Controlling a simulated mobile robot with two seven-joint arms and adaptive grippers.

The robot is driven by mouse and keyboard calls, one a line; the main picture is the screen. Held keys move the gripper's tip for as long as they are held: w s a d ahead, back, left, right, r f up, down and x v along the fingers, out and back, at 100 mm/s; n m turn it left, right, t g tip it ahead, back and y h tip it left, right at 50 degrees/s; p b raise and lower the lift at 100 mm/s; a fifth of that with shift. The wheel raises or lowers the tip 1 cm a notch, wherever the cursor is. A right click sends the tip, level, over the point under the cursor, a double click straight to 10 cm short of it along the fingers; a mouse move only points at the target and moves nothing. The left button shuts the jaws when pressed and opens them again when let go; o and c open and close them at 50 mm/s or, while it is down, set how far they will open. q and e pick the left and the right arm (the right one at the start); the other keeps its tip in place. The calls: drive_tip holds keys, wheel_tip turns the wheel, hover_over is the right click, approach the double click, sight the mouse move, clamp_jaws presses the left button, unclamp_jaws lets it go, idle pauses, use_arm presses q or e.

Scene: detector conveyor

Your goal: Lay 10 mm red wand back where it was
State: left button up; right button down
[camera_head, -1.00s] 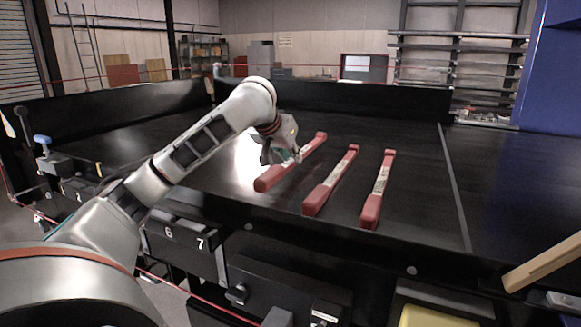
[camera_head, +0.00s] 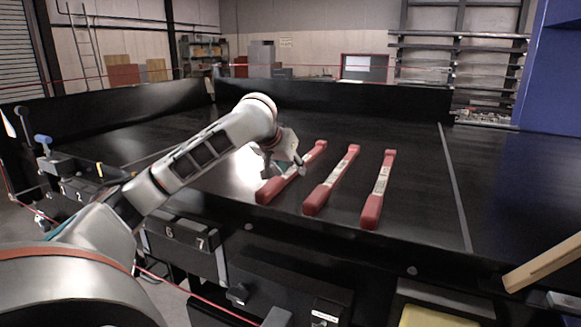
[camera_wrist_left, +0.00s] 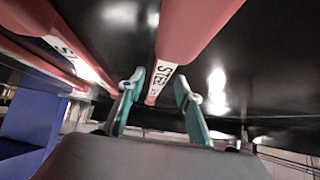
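Three red wands with pale printed labels lie side by side on the black conveyor. My left gripper (camera_head: 285,170) is at the leftmost red wand (camera_head: 268,190), its fingers spread on either side of the bar. In the left wrist view, the open teal fingers (camera_wrist_left: 158,95) have this wand (camera_wrist_left: 190,30) between them, apparently without gripping it. Its label shows letters like "STE", but no size can be read. The middle wand (camera_head: 318,198) and right wand (camera_head: 374,205) lie apart from it. My right gripper is out of view.
The black belt (camera_head: 425,190) is clear right of the wands up to a grey line. Dark side walls (camera_head: 350,100) bound the back and left. Numbered boxes (camera_head: 185,240) line the front edge. A light wooden bar (camera_head: 545,265) juts in at lower right.

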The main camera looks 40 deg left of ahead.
use_arm(q)
drive_tip(key=shift+r, duration=0.1)
drive_tip(key=v, duration=1.1)
drive_tip(key=shift+w+r, duration=0.1)
drive_tip(key=shift+s+d+r, duration=0.1)
drive_tip(key=shift+s+r, duration=0.2)
drive_tip(key=shift+s, duration=0.1)
